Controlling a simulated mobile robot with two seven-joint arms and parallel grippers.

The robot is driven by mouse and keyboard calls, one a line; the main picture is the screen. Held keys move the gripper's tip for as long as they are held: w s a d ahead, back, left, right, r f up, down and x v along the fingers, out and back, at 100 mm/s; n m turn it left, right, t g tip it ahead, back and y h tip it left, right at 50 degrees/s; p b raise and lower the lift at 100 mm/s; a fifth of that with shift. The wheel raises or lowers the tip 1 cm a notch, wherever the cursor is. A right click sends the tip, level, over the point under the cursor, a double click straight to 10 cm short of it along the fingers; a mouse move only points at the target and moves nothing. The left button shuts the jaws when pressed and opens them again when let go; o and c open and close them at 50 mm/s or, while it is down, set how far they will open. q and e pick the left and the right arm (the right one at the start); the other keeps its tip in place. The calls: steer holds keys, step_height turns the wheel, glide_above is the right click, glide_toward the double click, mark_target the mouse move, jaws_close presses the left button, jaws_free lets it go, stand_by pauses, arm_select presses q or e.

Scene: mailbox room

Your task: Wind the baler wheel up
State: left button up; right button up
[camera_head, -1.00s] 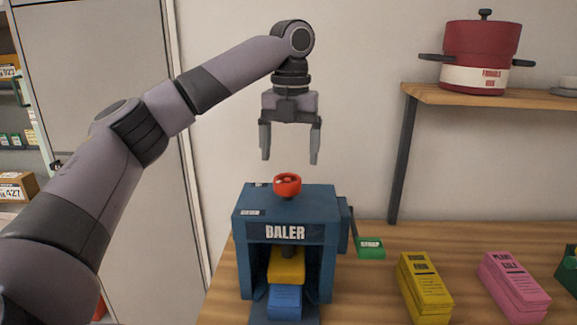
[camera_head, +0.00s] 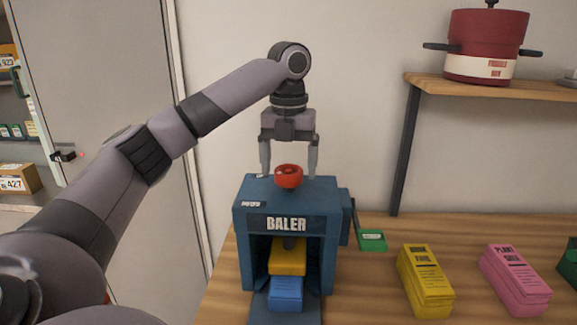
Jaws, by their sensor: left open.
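The blue baler (camera_head: 287,224) stands on the wooden table at the centre. Its small red wheel (camera_head: 289,176) sits on top. One finger is at the left of the red wheel and one at the right, with gaps showing between fingers and wheel. The fingertips are about level with the wheel. My right gripper is not in view.
A yellow box (camera_head: 425,281) and a pink box (camera_head: 515,280) lie on the table at the right. A shelf (camera_head: 490,87) above carries a red pot (camera_head: 487,45).

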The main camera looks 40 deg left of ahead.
arm_select(q)
steer(key=shift+f, duration=0.4)
steer(key=shift+c, duration=0.3)
steer(key=c, duration=1)
